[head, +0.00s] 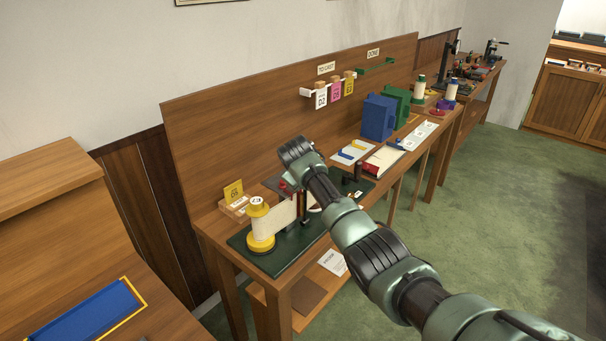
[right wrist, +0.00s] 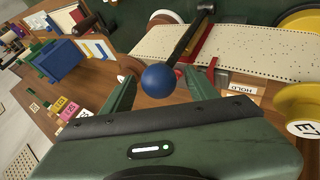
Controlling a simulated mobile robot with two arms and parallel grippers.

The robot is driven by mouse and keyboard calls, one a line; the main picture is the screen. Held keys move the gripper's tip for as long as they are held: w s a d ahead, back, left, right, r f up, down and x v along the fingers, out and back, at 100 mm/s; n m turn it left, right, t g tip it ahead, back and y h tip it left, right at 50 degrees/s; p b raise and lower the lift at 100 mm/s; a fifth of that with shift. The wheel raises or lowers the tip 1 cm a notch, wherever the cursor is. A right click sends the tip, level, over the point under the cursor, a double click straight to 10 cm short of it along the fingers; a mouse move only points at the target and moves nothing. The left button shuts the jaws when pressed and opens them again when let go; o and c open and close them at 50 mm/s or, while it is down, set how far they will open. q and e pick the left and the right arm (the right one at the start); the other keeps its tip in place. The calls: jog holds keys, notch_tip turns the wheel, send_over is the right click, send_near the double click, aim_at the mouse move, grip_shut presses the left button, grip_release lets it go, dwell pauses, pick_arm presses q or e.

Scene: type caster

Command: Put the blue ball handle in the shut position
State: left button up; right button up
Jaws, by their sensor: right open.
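The blue ball handle (right wrist: 160,78) is a round blue knob on the end of a dark rod, which runs up and right in the right wrist view to a dark fitting. My right gripper (right wrist: 163,82) is open. Its two green fingers appear on either side of the ball, with gaps between; whether the ball is at fingertip depth I cannot tell. In the head view my right arm reaches over the bench machine (head: 262,258) and hides the handle. A small plate reading HOLD (right wrist: 242,88) lies below the paper strip. My left gripper is not in view.
A perforated cream paper strip (right wrist: 245,48) runs close beside the handle. A yellow spool (head: 260,243) stands at the machine's left end. Blue and green boxes (head: 378,118) stand farther along the bench. Hanging tags (head: 335,91) are on the back board.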

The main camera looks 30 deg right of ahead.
jog(key=shift+b+v, duration=0.3)
jog(key=shift+v, duration=1.8)
jog(key=shift+s+f, duration=0.1)
jog(key=shift+f, duration=0.05)
